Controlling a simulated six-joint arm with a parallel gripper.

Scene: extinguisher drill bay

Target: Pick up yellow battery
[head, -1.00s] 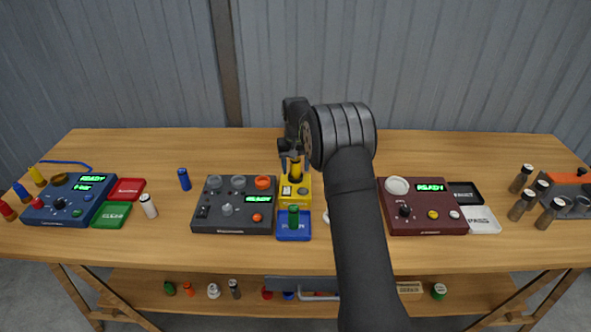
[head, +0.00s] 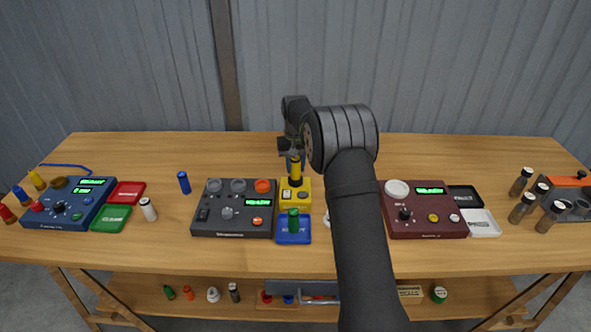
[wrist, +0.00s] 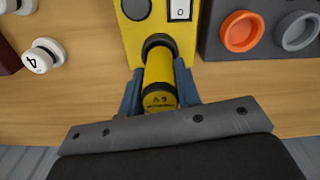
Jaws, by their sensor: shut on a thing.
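The yellow battery (head: 295,171) is a yellow cylinder with dark bands, upright at the yellow charger box (head: 303,197). In the wrist view the battery (wrist: 160,83) shows its marked end between the two blue fingers of my gripper (wrist: 160,92). My gripper (head: 293,160) is shut on it from above. The battery's lower end is close over a dark round socket on the charger box; I cannot tell whether it is still inside.
A dark grey panel (head: 234,225) is to the left and a maroon panel (head: 425,226) to the right. A blue battery (head: 184,182) stands further left. Bare wood lies behind.

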